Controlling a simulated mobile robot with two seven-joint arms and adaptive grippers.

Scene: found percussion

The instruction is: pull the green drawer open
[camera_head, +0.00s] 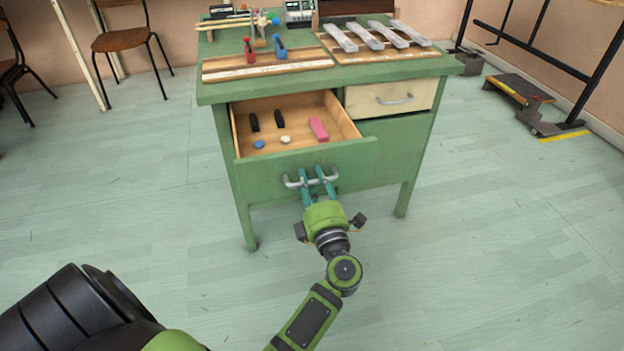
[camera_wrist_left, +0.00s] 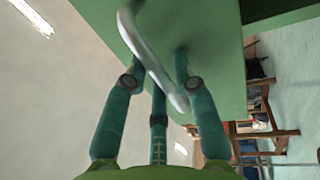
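The green drawer (camera_head: 360,163) of the green desk is pulled well out, and its inside shows. Its grey bar handle (camera_head: 291,183) is on the front panel. My left gripper (camera_head: 314,182) is at this handle, with its teal fingers around the bar. In the left wrist view the handle (camera_wrist_left: 150,55) runs slantwise among the fingers (camera_wrist_left: 160,75), close to the drawer front (camera_wrist_left: 215,50). The fingers look closed on it, though the exact contact is partly hidden. My right gripper is not in view.
The drawer holds black pieces, a pink block (camera_head: 318,129), a blue piece (camera_head: 259,144) and a white piece (camera_head: 285,139). A closed cream drawer (camera_head: 365,98) is beside it. Bars and mallets lie on the desktop (camera_head: 400,70). The floor (camera_head: 480,220) in front is clear.

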